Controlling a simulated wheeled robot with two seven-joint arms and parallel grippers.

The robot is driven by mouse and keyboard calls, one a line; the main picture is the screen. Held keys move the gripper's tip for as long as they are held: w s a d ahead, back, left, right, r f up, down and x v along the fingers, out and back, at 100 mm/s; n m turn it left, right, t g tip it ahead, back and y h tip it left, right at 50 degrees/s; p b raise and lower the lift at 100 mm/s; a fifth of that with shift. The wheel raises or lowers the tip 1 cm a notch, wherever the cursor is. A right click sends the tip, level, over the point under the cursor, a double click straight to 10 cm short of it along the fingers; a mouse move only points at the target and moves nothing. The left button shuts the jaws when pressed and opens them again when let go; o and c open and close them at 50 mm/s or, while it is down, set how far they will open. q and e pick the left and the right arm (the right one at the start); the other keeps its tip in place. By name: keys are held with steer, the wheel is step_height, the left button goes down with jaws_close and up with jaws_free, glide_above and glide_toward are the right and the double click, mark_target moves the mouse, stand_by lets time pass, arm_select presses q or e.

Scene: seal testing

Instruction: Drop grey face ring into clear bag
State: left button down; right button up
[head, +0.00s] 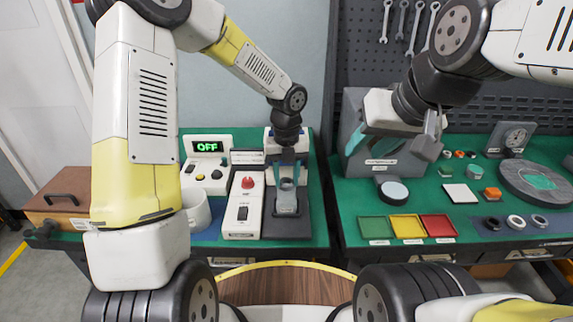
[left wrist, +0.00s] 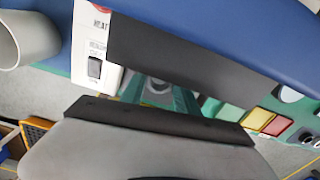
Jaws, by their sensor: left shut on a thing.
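My left gripper (head: 287,168) reaches down from above over the dark stand at the middle of the green bench. Its teal fingers are shut on a small grey ring (left wrist: 160,86), seen partly between the fingertips in the left wrist view. The clear bag (head: 287,201) is a pale see-through shape on the dark stand, just below the fingers. I cannot tell whether the ring is within the bag's mouth. My right gripper (head: 430,140) is at the right, beside a grey machine; its fingertips are hard to make out.
On the right bench are green, yellow and red trays (head: 406,227), several rings (head: 515,221) and a round disc plate (head: 512,178).

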arm_select(q)
steer(key=shift+f, duration=0.4)
steer(key=shift+r, duration=0.15)
steer(key=c, duration=0.8)
jaws_free()
steer(key=shift+r, duration=4)
